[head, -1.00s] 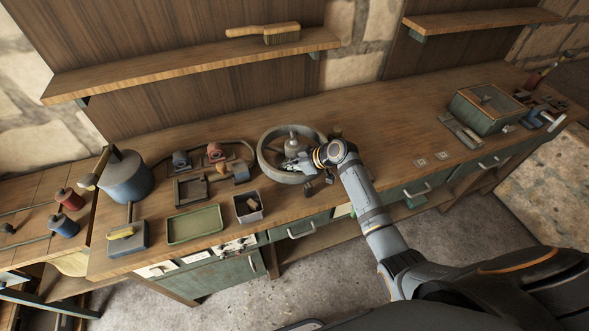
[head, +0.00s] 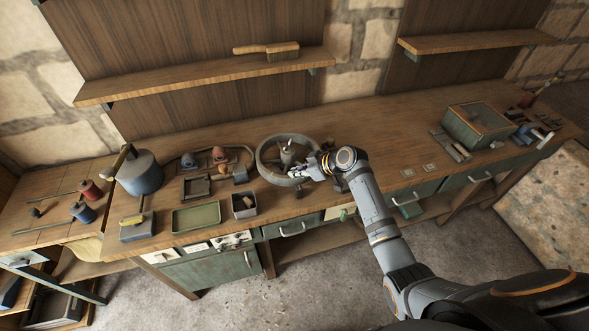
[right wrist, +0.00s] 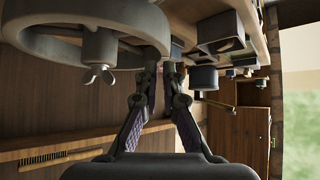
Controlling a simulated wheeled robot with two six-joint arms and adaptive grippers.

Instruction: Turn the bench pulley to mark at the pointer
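The bench pulley (head: 262,165) is a large grey wheel lying flat on the bench, with a hub post (head: 287,152) standing at its middle. My right gripper (head: 298,172) reaches in from the right and is at the pulley's near right side. In the right wrist view the pulley (right wrist: 60,47) fills the upper left, with a wing nut on its hub. There the right gripper's fingertips (right wrist: 161,72) are close together against the rim; whether they clamp it cannot be seen. I cannot make out the mark or the pointer. My left gripper is out of view.
Left of the pulley are small parts in a black tray (head: 196,197), a green tray (head: 196,228), a grey bin (head: 239,213) and a blue pot (head: 140,180). A green box (head: 470,132) stands far right. Bench top (head: 385,145) between is mostly clear.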

